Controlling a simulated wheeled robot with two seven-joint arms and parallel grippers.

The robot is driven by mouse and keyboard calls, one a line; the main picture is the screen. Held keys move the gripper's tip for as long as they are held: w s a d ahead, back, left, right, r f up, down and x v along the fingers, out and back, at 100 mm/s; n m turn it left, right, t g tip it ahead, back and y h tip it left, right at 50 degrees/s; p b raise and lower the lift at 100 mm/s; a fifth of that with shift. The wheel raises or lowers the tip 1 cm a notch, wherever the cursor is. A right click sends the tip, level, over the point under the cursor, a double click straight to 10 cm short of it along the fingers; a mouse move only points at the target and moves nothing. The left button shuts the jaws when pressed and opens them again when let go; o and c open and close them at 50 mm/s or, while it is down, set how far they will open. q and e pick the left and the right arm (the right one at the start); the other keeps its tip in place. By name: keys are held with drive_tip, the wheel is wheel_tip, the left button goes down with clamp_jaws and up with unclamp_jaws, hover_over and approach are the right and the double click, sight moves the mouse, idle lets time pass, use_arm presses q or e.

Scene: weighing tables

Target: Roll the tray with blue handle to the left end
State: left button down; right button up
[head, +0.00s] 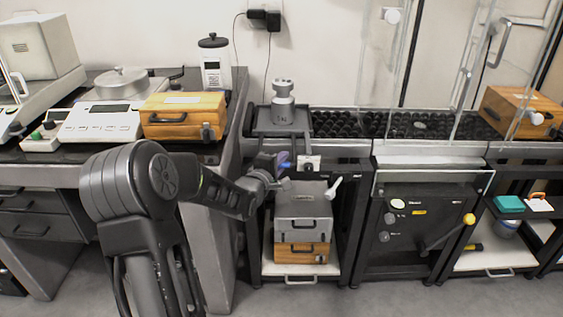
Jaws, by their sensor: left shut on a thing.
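The tray (263,124) is a dark flat plate at the left end of the black roller track, with a grey metal weight (283,108) standing upright on it. The blue handle (284,159) shows below the tray's front edge. My left gripper (279,169) is shut on the blue handle, and its fingers hide part of it. My right gripper is out of view.
The roller track (340,124) is bare right of the tray as far as the glass panels (420,60). A wooden box (515,111) stands at the right. A wooden box (184,115) and balance stand on the left table.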

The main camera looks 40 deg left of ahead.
use_arm(q)
drive_tip(key=shift+s+a, duration=0.15)
drive_tip(key=shift+a, duration=0.1)
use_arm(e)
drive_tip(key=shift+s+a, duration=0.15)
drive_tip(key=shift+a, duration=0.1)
use_arm(q)
drive_tip(key=c, duration=1.5)
unclamp_jaws()
drive_tip(key=shift+o, duration=0.2)
drive_tip(key=p+v, duration=0.1)
drive_tip(key=v, duration=0.7)
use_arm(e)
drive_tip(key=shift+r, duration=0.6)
use_arm(q)
drive_tip(key=shift+f, duration=0.1)
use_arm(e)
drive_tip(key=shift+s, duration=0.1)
